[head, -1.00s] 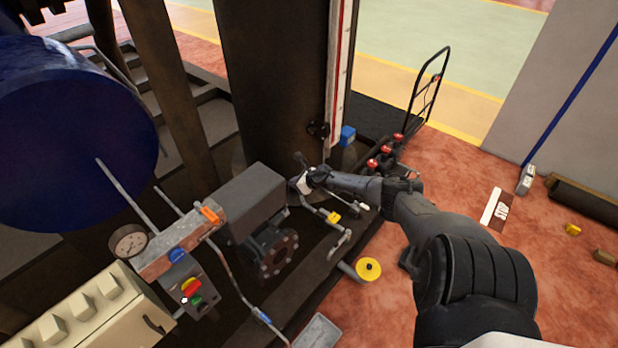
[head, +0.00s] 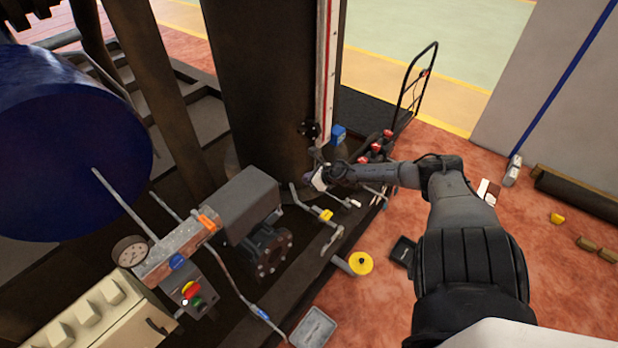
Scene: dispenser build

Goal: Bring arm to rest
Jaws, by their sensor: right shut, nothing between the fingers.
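My right arm comes in from the lower right and reaches toward the middle of the picture. My right gripper (head: 318,181) is at its far end, small in the view, shut and empty. It is in front of the dark column, above the pipework beside the grey motor housing (head: 238,205). A valve with a yellow tag (head: 326,215) lies just below it in the picture. I cannot tell whether the gripper touches anything. My left gripper is not in view.
Red-topped valves (head: 376,150) and a blue box (head: 338,134) stand behind my right forearm. A yellow disc (head: 360,263) and a grey tray (head: 314,328) are nearer. A black trolley (head: 416,85) stands behind.

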